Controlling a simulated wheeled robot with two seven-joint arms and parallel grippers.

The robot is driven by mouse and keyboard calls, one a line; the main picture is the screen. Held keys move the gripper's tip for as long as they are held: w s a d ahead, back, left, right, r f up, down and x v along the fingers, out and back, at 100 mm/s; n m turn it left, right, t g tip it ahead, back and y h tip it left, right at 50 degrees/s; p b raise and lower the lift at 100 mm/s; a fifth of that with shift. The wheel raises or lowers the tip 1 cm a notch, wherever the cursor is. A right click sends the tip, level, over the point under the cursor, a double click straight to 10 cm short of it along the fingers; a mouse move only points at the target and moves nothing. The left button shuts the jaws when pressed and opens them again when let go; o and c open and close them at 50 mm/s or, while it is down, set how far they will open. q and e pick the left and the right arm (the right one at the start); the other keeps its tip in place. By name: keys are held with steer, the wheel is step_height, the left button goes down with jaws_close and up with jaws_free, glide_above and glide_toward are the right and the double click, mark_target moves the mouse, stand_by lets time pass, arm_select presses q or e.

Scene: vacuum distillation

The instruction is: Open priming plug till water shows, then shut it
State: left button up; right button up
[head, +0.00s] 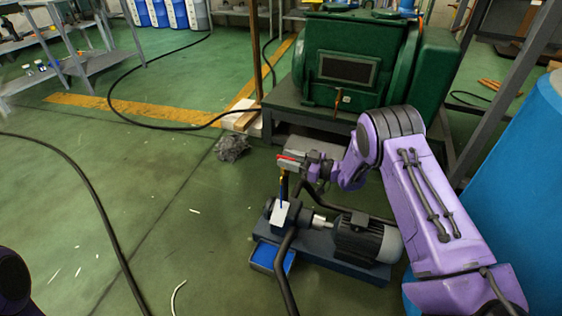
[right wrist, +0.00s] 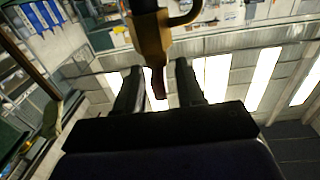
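The pump set (head: 290,215) stands on a dark blue base in the head view, with a grey motor (head: 362,238) at its right. A red handle (head: 288,157) shows at my right gripper (head: 290,161), above the pump. In the right wrist view a brass-coloured fitting (right wrist: 150,38) with a reddish stem (right wrist: 158,83) reaches between the fingers of my right gripper (right wrist: 158,88). The fingers are apart, with gaps beside the stem. I cannot tell for sure which part is the priming plug. No water is visible. My left gripper is out of view.
A white tag (head: 281,214) hangs at the pump, and a blue tray (head: 271,260) sits before it. A green machine (head: 350,65) stands behind. Black hoses (head: 85,190) cross the floor. A blue tank (head: 525,190) is at the right. Floor at left is mostly clear.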

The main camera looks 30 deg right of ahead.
steer(key=shift+x, duration=1.4)
jaws_close()
steer(key=shift+r, duration=0.1)
